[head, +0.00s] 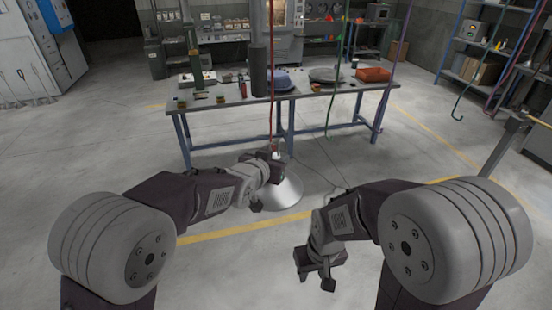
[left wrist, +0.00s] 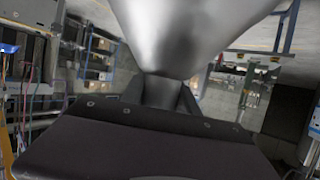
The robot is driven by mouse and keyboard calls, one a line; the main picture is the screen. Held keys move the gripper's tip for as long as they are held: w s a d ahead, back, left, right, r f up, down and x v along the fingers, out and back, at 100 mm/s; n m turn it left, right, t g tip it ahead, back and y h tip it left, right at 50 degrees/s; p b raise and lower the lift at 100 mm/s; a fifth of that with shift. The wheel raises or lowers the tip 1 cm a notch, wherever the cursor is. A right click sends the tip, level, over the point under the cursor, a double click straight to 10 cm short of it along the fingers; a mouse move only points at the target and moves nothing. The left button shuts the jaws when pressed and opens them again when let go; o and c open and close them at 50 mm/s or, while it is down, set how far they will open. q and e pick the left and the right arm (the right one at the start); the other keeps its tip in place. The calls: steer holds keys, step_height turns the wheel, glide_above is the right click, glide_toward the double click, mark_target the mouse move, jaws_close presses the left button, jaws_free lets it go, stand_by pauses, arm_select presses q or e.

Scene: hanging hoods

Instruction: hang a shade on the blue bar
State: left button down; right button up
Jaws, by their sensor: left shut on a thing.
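A silver cone-shaped shade (head: 284,193) is at my left gripper (head: 266,182), in the middle of the head view. In the left wrist view the shade (left wrist: 195,30) fills the top, and its narrow neck sits between the shut fingers of my left gripper (left wrist: 162,95). A red hanging bar (head: 271,80) comes down to just above the shade; I cannot tell if they touch. My right gripper (head: 317,279) is open and empty, low in the head view. I cannot make out for sure which hanging bar is the blue one.
A green hanging bar (head: 338,80) with a hooked end stands right of the red one. More thin hanging bars, one with a green hook (head: 458,108), are at the right. A workbench (head: 300,92) with several items stands behind.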

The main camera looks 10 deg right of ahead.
arm_select(q)
steer(key=shift+f+b, duration=0.5)
steer(key=shift+f, duration=0.05)
steer(key=c, duration=0.8)
jaws_free()
steer(key=shift+c, duration=0.2)
steer(key=shift+s+a+r+b, duration=0.15)
steer(key=shift+s+a+b, duration=0.1)
steer(key=shift+s+b, duration=0.1)
steer(key=b+v, duration=0.2)
steer(key=v, duration=0.5)
steer(key=shift+s+r, duration=0.15)
steer(key=shift+s+a+r, duration=0.2)
steer(key=shift+s+a, duration=0.1)
